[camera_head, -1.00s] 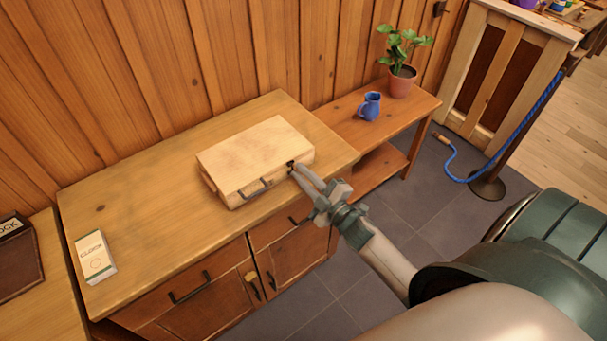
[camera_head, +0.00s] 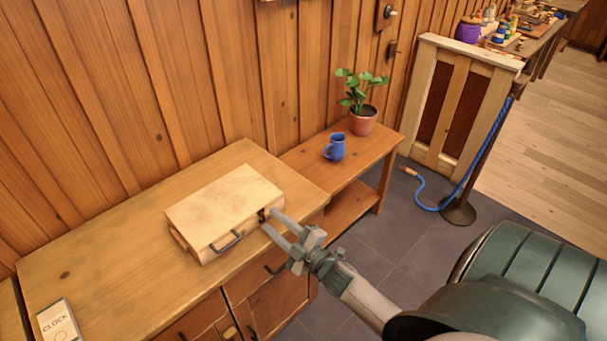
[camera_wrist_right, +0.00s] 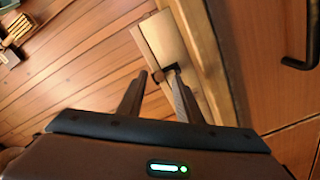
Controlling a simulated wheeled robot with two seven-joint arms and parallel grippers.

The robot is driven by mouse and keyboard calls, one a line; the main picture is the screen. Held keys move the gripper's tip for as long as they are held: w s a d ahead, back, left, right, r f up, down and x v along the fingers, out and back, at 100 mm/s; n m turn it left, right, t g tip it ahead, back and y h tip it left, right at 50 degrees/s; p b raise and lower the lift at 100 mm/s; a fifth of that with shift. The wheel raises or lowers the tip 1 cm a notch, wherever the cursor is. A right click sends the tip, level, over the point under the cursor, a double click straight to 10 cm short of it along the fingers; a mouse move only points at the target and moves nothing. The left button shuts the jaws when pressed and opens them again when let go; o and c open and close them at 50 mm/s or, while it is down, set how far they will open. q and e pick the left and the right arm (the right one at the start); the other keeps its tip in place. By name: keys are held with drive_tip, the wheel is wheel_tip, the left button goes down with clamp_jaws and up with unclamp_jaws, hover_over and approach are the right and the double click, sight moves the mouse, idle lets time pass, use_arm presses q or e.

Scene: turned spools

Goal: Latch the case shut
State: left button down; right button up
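The pale wooden case (camera_head: 225,203) lies on the cabinet top with its lid down. Its dark handle (camera_head: 227,243) is on the front side, and a small dark latch (camera_head: 262,214) is at the front right. I cannot tell the latch's exact position. My right gripper (camera_head: 269,220) is at that front right corner, its two fingers apart with nothing held, the tips close to the latch. In the right wrist view the case (camera_wrist_right: 165,42) lies beyond the open fingertips, and the dark latch (camera_wrist_right: 170,69) is by one tip; contact is unclear. My left gripper is out of view.
The cabinet top (camera_head: 110,255) is bare around the case, with a clock box (camera_head: 58,322) at its left front. A lower side table (camera_head: 300,158) to the right holds a blue jug (camera_head: 335,147) and a potted plant (camera_head: 363,120). A blue rope (camera_head: 432,208) hangs from a post farther right.

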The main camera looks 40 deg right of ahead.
drive_tip(key=s+d+b, duration=0.1)
drive_tip(key=s+b, duration=0.3)
drive_tip(key=s, duration=1.2)
drive_tip(key=shift+s+d+b, duration=0.15)
drive_tip(key=shift+s+b, duration=0.25)
drive_tip(key=s+a+f+m+g+h, duration=0.1)
drive_tip(key=s+f+m+g, duration=0.15)
drive_tip(key=f, duration=1.05)
drive_tip(key=s+f+m+g, duration=0.2)
drive_tip(key=s+f+g, duration=0.15)
drive_tip(key=f, duration=0.85)
drive_tip(key=s+a+f+m+g+h, duration=0.1)
drive_tip(key=s+f+m+g, duration=0.15)
drive_tip(key=f, duration=1.05)
drive_tip(key=s+a+f+m+g, duration=0.1)
drive_tip(key=s+a+f+g, duration=0.2)
drive_tip(key=s+f, duration=0.6)
drive_tip(key=s+a+f+m+g, duration=0.1)
drive_tip(key=s+a+f+g, duration=0.3)
drive_tip(key=s+f, duration=0.5)
drive_tip(key=s+g, duration=0.1)
drive_tip(key=s, duration=0.6)
drive_tip(key=shift+s+a+f, duration=0.15)
drive_tip(key=shift+a+f, duration=0.15)
drive_tip(key=shift+f, duration=0.1)
drive_tip(key=shift+g, duration=0.25)
